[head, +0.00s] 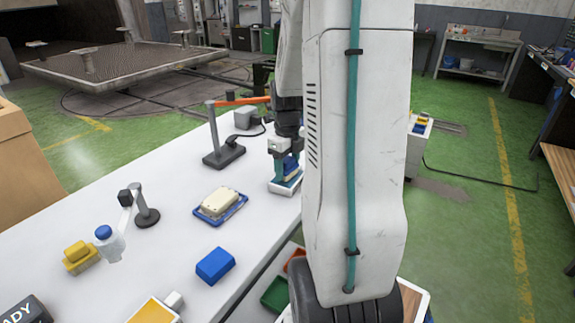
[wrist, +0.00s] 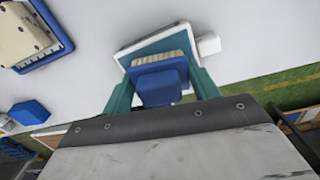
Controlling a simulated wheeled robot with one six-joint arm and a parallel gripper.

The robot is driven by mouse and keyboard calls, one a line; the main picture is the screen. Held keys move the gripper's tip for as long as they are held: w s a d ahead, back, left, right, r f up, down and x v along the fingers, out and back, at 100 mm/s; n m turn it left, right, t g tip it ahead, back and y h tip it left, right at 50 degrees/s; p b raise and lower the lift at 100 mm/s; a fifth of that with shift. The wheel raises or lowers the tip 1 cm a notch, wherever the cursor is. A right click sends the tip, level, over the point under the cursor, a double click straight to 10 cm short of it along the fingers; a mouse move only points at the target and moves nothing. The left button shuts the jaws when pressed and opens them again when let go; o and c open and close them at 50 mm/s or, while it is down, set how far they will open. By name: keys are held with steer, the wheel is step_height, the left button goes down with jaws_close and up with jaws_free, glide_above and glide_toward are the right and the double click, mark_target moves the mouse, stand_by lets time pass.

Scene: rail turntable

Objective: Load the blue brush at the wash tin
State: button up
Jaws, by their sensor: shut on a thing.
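My gripper (head: 287,150) has teal fingers and is shut on the blue brush (head: 291,166). The wash tin (head: 272,189) is a shallow white-rimmed tray with blue-teal inside, near the table's right edge. The brush is held at the tin, handle up and bristles down. In the wrist view the brush (wrist: 158,84) sits between the fingers, with its pale bristles over the blue inside of the wash tin (wrist: 124,58). I cannot tell whether the bristles touch the inside. My arm hides the area to the right of the tin.
A cream block lies on a blue tray (head: 238,211). A dark-based stand (head: 223,155) is behind. White table (head: 165,170) is clear between them.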

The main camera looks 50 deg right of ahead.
mark_target(288, 159)
steer(key=shift+f, duration=0.5)
stand_by(1.1)
steer(key=shift+r, duration=3.55)
steer(key=shift+s, duration=0.1)
